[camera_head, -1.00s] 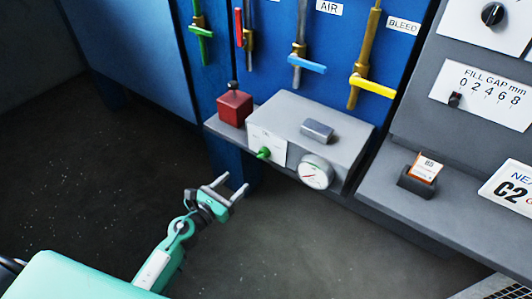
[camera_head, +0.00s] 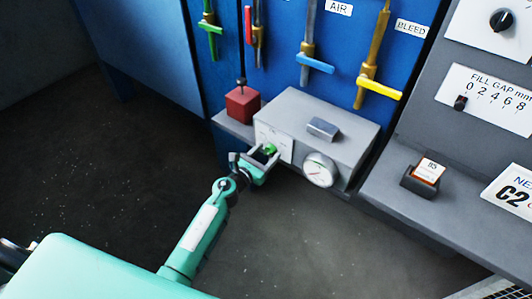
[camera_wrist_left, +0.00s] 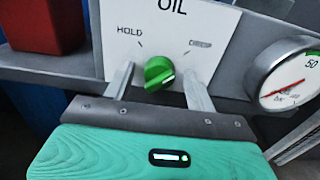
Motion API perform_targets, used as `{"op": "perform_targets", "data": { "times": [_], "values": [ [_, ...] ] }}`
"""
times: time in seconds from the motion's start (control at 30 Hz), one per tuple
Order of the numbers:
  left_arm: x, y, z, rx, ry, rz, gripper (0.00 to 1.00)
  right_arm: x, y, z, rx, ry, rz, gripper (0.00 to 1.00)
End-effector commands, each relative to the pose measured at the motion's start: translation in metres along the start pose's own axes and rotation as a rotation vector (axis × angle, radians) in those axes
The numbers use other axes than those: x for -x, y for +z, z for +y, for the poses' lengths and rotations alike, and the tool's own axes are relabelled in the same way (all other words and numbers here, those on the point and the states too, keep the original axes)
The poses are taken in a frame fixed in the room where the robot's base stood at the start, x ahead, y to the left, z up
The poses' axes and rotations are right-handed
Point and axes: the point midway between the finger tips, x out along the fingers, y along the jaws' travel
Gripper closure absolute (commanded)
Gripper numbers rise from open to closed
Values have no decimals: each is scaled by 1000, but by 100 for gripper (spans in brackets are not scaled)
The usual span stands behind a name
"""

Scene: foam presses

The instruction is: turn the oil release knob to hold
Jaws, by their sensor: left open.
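The oil release knob (camera_wrist_left: 159,73) is green and sits on a white plate (camera_wrist_left: 165,32) marked OIL. HOLD is printed at its upper left and a second, blurred word at its upper right. The knob's ridge slants from lower left to upper right. My left gripper (camera_wrist_left: 160,78) is open, with one finger on each side of the knob; I cannot tell whether either touches it. In the head view the left gripper (camera_head: 264,158) is at the front of the grey box (camera_head: 335,120), and the knob (camera_head: 270,149) shows between its fingers. The right gripper is out of view.
A round gauge (camera_head: 320,170) sits right of the knob. A red block (camera_head: 242,104) stands left of the box. Pipes with coloured handles, such as the yellow one (camera_head: 379,87), hang behind. The floor in front is clear.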

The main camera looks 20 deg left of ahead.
Motion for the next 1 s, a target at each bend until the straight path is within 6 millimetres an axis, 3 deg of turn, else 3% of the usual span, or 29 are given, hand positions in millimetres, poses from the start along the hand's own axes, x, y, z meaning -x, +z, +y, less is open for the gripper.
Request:
{"op": "perform_targets", "data": {
  "times": [0.27,0.5,1.0],
  "values": [
    [-2,0,0,0,0,0,44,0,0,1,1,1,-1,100],
    [-1,0,0,0,0,0,87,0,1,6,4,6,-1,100],
    [-1,0,0,118,0,0,88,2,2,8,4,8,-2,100]
  ]
}}
